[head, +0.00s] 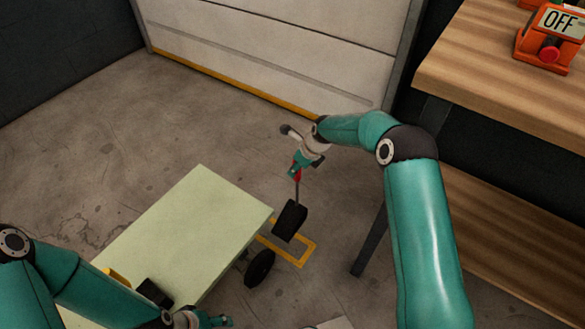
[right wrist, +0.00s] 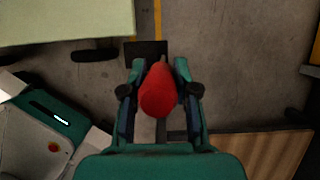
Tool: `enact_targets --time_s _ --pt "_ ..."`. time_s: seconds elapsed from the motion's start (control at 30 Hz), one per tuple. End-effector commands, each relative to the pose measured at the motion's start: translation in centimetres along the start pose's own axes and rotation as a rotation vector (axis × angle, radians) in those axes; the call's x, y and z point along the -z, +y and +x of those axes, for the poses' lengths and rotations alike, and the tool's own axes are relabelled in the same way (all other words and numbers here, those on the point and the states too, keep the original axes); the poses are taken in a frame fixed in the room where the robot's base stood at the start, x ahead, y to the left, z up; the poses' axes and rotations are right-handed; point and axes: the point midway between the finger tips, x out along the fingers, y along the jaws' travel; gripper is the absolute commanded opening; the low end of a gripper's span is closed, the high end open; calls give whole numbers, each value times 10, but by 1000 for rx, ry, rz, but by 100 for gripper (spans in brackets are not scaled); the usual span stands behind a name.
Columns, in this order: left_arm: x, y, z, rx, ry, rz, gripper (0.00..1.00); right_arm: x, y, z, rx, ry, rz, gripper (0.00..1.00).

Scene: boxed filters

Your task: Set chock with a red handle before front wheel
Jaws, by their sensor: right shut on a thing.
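The black chock (head: 290,221) hangs on a thin rod below its red handle (head: 299,174). My right gripper (head: 300,168) is shut on the red handle, which fills the space between its fingers in the right wrist view (right wrist: 158,92). In that view part of the black chock (right wrist: 146,50) shows beyond the handle. The chock appears close to the cart's black front wheel (head: 260,268), up and right of it in the head view; its height above the floor is hard to tell. My left gripper (head: 205,319) is at the bottom edge, its fingers too small to judge.
The pale green cart top (head: 185,235) lies left of the chock. A yellow outline (head: 305,252) is painted on the floor by the wheel. A wooden bench (head: 490,75) stands at right with an orange device marked OFF (head: 548,48). Open floor (head: 110,130) lies behind the cart.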

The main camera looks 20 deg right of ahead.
Motion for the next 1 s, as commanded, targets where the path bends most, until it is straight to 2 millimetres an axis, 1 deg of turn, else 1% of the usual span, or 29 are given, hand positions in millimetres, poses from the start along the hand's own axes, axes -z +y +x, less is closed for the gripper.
enact_targets --time_s 0.33,0.5,0.67,1.0 --pt "0 0 0 0 0 0 58 -2 -1 -2 3 -4 3 0" --pt "0 2 -4 0 0 0 58 -5 -2 -2 -17 -7 9 0" --pt "0 -1 4 0 0 0 58 0 -1 10 -16 -6 6 0" --pt "0 -8 21 0 0 0 58 13 -2 42 -16 -7 7 0"
